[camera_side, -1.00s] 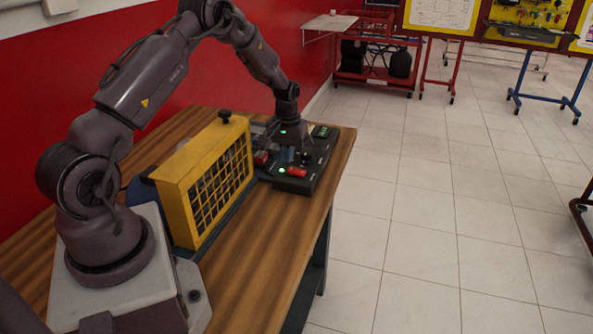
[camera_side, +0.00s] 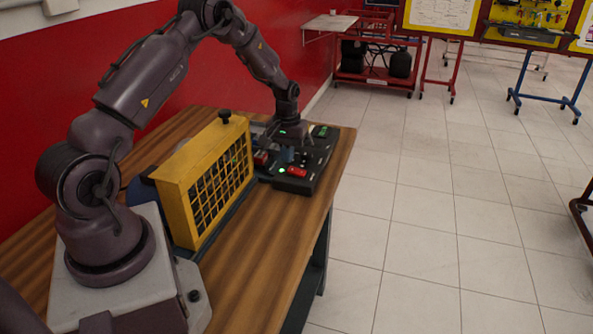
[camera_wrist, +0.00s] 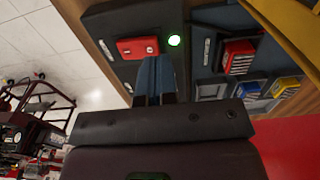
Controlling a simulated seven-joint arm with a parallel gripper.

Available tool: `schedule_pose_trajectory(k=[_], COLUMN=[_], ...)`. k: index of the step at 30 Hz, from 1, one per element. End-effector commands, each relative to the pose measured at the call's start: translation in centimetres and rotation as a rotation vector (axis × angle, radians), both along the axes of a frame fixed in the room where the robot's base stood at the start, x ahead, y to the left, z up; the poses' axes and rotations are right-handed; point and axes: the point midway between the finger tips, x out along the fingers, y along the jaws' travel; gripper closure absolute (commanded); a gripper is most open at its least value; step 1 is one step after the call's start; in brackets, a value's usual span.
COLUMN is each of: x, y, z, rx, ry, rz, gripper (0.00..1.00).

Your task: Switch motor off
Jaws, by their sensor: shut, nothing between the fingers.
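The black control panel (camera_side: 318,174) lies on the wooden bench at its right end. On its near end are a red switch (camera_side: 297,172) and a lit green lamp (camera_side: 281,171). In the wrist view the red switch (camera_wrist: 138,47) and the glowing green lamp (camera_wrist: 174,40) lie just beyond my fingertips. A green switch (camera_side: 320,131) is at the panel's far end. My gripper (camera_side: 288,152) points down over the panel, and its blue fingers (camera_wrist: 154,62) are together and empty. I cannot tell whether the fingertips touch the panel.
A yellow mesh guard (camera_side: 205,180) stands upright on the wooden bench (camera_side: 275,235), between my arm's base and the panel. A tray with red, blue and yellow blocks (camera_wrist: 240,58) is beside the panel.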

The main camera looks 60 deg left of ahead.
Motion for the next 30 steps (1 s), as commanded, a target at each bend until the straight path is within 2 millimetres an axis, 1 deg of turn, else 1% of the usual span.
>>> schedule_pose_trajectory(k=[8, 30], x=[0.0, 0.0], y=[0.0, 0.0], z=[0.0, -1.5], rx=[0.0, 0.0], ry=[0.0, 0.0], rz=[0.0, 0.0], gripper=[1.0, 1.0])
